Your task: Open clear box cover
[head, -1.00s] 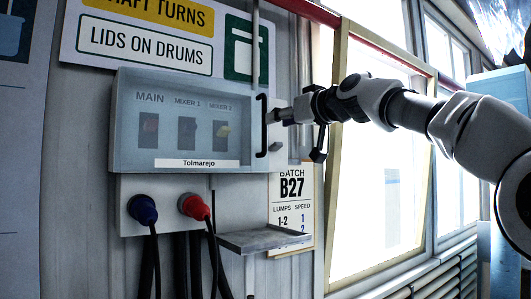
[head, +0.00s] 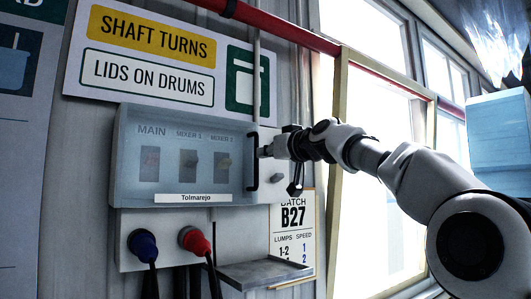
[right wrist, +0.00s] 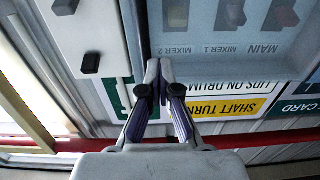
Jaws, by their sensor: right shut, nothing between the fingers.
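The clear box cover (head: 225,132) is a see-through bluish panel over three switches marked MAIN, MIXER 1 and MIXER 2. It looks closed. A black upright handle (head: 252,163) is on its right edge. My right gripper (head: 262,152) comes in from the right and is shut, its tips at the upper half of the handle. I cannot tell whether they touch it. In the right wrist view, upside down, the shut fingertips (right wrist: 159,66) are empty at the cover's edge, beside the cover (right wrist: 215,65). My left gripper is out of view.
Below the box are a blue plug (head: 142,243) and a red plug (head: 194,240) with hanging cables. A small grey shelf (head: 262,272) juts out under the box. A batch card (head: 293,217) hangs to the right, near the window frame (head: 335,200).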

